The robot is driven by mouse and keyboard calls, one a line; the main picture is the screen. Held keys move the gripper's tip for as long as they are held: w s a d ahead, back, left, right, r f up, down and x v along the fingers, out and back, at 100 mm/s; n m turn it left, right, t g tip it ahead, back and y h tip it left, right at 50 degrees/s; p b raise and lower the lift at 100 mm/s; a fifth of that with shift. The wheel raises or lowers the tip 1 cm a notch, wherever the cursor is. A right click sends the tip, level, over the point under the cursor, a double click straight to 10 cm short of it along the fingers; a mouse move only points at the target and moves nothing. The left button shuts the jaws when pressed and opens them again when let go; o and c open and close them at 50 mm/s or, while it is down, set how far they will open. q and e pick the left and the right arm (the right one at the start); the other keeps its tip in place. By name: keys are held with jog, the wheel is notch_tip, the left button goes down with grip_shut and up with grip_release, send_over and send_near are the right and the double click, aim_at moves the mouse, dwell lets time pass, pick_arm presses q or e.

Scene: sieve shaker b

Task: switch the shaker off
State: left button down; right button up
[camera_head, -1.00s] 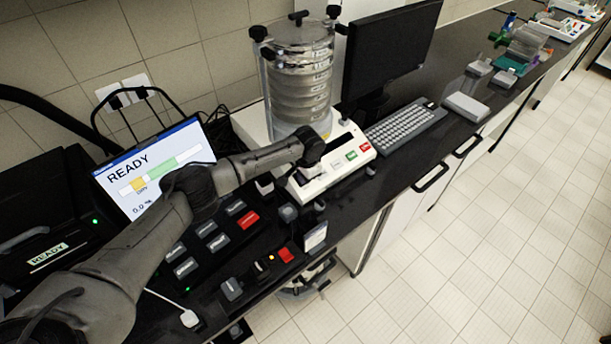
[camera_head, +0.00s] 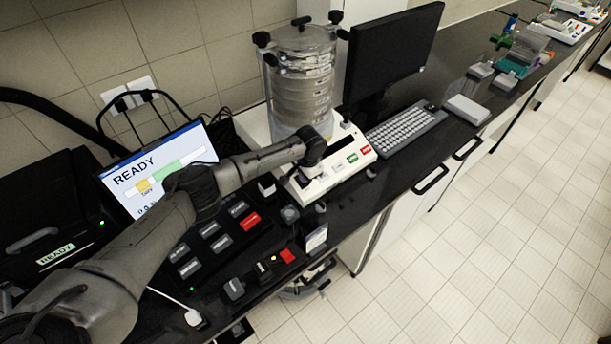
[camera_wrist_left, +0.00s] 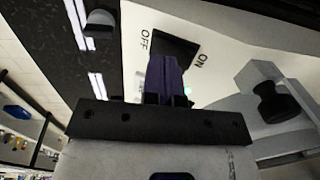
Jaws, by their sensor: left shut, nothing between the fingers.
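The sieve shaker (camera_head: 302,95) is a clear stack of sieves with black clamp knobs, standing on a white base. Its sloping white front panel (camera_head: 330,182) carries a green and a red button. In the left wrist view a black rocker switch (camera_wrist_left: 176,47) sits on the white panel, with OFF printed at its left and ON at its right. My left gripper (camera_wrist_left: 166,72) is shut and empty, its purplish fingertips right at the switch and covering part of it; I cannot tell whether they touch. In the head view the gripper is largely hidden by my wrist. My right gripper is not in view.
A READY screen (camera_head: 150,172) stands left of the shaker. Labelled black blocks and a red one (camera_head: 249,221) lie in front. A dark monitor (camera_head: 395,52) and a keyboard (camera_head: 405,128) stand right of it. The counter's front edge is close to the panel.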

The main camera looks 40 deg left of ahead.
pick_arm(q)
jog(key=d+r+p, duration=0.2)
jog(key=r, duration=0.4)
jog(key=s+d+r+p, duration=0.1)
jog(key=d+r+p, duration=0.1)
jog(key=r, duration=0.5)
jog(key=shift+d+p, duration=0.35)
jog(key=shift+p, duration=0.05)
